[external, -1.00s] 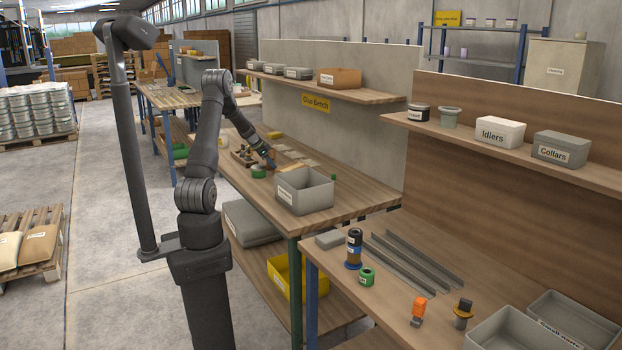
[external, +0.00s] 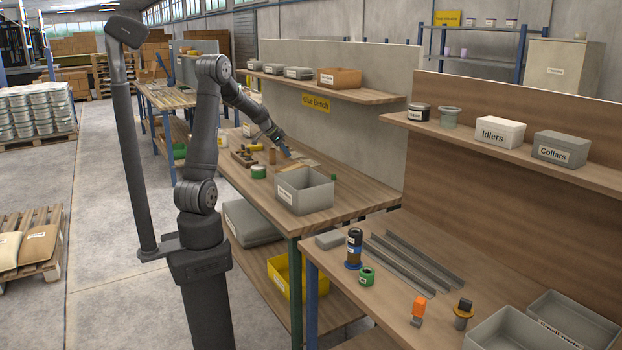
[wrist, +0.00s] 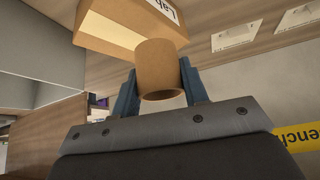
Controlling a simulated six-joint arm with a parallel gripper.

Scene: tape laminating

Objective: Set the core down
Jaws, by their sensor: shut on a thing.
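The core (wrist: 158,62) is a short, hollow brown cardboard tube. In the wrist view it sits between the two blue fingers of my gripper (wrist: 160,82), which are shut on it. In the external view my gripper (external: 284,151) is over the back part of the glue bench (external: 335,203). The core is too small there to tell clearly from nearby brown items. I cannot tell whether its lower end touches anything.
A grey open bin (external: 305,191) stands at the bench's near end. A green roll (external: 258,172) and a dark wooden rack (external: 242,157) lie left of my gripper. A cardboard box (wrist: 125,35) is close beyond the core in the wrist view.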

